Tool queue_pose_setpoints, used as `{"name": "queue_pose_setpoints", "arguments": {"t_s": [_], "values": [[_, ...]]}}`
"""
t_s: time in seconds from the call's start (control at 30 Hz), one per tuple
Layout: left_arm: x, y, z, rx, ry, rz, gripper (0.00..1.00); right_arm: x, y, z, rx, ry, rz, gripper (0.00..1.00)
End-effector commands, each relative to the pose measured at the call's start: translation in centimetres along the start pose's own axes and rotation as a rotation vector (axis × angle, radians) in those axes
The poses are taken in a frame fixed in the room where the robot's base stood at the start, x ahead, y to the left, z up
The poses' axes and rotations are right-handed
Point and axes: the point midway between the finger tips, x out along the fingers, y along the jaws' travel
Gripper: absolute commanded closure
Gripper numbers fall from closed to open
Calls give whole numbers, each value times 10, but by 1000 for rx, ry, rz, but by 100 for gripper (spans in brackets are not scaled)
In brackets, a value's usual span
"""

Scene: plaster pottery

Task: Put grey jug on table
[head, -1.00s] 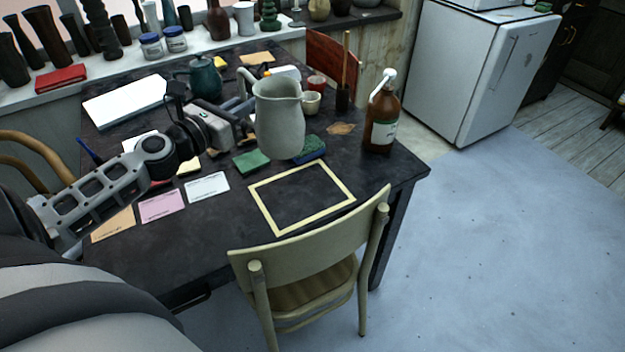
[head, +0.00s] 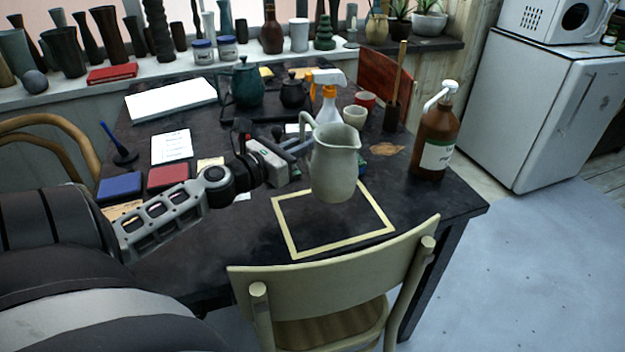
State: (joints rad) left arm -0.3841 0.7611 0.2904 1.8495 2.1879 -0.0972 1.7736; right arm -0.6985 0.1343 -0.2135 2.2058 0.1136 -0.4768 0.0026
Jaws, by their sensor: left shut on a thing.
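The grey jug (head: 335,165) is upright in the head view, with its handle to the left and its spout to the right. My left gripper (head: 298,148) reaches in from the left and is shut on the jug at its handle side; the fingertips are partly hidden. The jug appears held above the dark table (head: 240,235), over the back part of a pale yellow square outline (head: 290,237) marked on the tabletop. My right gripper is not in view.
A brown pump bottle (head: 435,140) stands at the table's right edge. A spray bottle (head: 327,105), cups (head: 354,116) and a teal teapot (head: 247,85) stand behind the jug. A chair (head: 345,265) is at the front. The inside of the outline is bare.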

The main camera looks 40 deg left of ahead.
Motion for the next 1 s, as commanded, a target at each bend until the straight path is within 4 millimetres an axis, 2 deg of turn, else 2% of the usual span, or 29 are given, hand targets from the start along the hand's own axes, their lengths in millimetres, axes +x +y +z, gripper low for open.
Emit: {"name": "queue_pose_setpoints", "arguments": {"t_s": [0.03,0.27,0.5,0.9,0.93,1.0], "values": [[1,1,-11,-6,-6,2,100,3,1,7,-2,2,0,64],[1,1,-28,-2,-6,1,100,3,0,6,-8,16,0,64],[1,1,-60,-4,-6,1,100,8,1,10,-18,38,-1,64],[1,1,-64,-2,-5,0,100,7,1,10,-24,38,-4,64],[0,1,-66,1,-1,0,84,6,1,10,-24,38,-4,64],[0,1,-65,1,-1,0,68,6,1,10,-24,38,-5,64]]}}
